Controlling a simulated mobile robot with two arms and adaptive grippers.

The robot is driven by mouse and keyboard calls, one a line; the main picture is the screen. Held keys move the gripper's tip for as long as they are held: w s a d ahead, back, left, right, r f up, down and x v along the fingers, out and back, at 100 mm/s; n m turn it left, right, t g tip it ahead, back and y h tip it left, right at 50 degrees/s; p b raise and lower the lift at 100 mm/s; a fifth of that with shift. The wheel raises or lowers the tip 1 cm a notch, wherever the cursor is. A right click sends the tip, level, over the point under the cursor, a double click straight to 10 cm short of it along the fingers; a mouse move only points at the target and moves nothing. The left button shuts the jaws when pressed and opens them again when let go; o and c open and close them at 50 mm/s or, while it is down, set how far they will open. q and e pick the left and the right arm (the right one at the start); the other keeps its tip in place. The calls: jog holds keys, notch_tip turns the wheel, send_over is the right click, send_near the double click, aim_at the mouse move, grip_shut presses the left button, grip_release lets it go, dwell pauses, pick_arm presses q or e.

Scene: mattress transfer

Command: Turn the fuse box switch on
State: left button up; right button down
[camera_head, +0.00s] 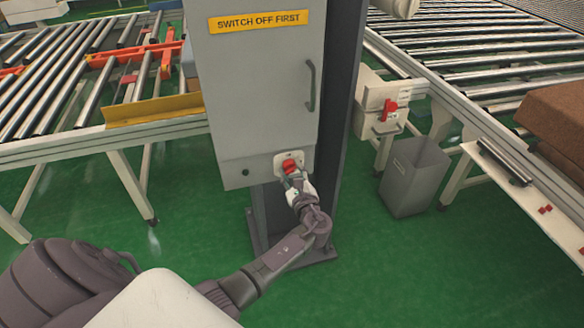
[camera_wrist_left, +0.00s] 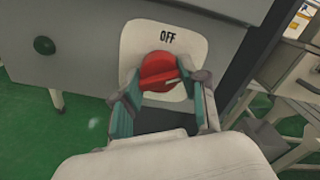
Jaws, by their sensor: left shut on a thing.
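The grey fuse box (camera_head: 255,95) stands on a dark post and carries a yellow "SWITCH OFF FIRST" label. Its red rotary switch (camera_head: 290,166) sits on a pale plate (camera_head: 307,160) low on the front. In the left wrist view the red switch (camera_wrist_left: 160,72) is close up, with "OFF" printed above it. My left gripper (camera_head: 294,178) is at the switch, and in the wrist view its fingers (camera_wrist_left: 160,90) are on both sides of the red knob, shut on it. The fingers hide part of the knob and plate. My right gripper is not in view.
Roller conveyors (camera_head: 60,75) run behind the box at left and right. A grey bin (camera_head: 414,178) stands on the green floor at right, near another red switch (camera_head: 389,108). A brown block (camera_head: 555,120) lies on the right conveyor. The box has a vertical handle (camera_head: 311,85).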

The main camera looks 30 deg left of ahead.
pick_arm(q)
jog(key=m+p, duration=0.1)
jog(key=m, duration=0.2)
jog(key=shift+p, duration=0.4)
jog(key=shift+m+p, duration=0.55)
jog(key=shift+m, duration=0.85)
jog(key=shift+f, duration=0.1)
jog(key=o, duration=1.2)
jog(key=shift+c, duration=0.2)
jog(key=shift+s+d, duration=0.1)
jog(key=v, duration=1.1)
jog(key=shift+s+d, duration=0.3)
